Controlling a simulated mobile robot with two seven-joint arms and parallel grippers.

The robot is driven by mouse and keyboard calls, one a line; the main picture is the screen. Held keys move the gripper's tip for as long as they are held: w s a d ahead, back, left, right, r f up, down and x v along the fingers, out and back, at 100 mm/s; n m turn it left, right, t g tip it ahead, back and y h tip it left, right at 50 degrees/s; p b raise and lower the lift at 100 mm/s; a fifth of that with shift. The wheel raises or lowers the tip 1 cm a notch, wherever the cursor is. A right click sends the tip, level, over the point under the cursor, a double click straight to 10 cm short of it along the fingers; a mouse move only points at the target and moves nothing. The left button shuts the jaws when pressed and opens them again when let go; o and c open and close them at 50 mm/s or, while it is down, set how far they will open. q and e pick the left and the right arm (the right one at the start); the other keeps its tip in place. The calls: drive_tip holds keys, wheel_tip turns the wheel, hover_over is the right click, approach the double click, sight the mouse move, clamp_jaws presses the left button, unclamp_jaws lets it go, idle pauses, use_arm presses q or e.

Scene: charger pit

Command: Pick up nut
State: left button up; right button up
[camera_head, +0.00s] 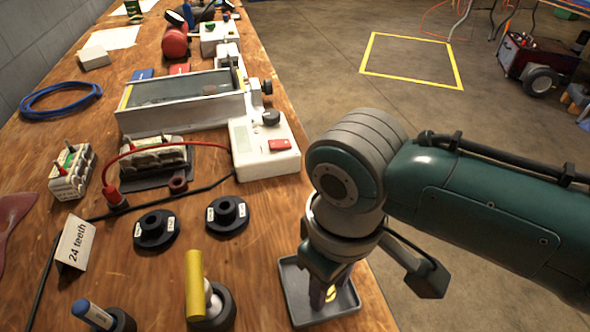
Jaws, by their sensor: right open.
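A small brass-yellow piece, apparently the nut (330,294), shows in the grey tray (347,306) at the table's right edge. It is partly hidden by my right gripper (322,292), which points down over the tray. The gripper is open. Its fingers are largely covered by the wrist, and I cannot tell whether they touch the nut. My left gripper is not in view.
A yellow-handled tool (194,285) stands nearby. A white control box (264,150) lies behind.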

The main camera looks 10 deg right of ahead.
clamp_jaws()
idle(0.6)
use_arm(q)
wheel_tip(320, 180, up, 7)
drive_tip(key=p, duration=0.7)
use_arm(e)
wheel_tip(320, 180, up, 20)
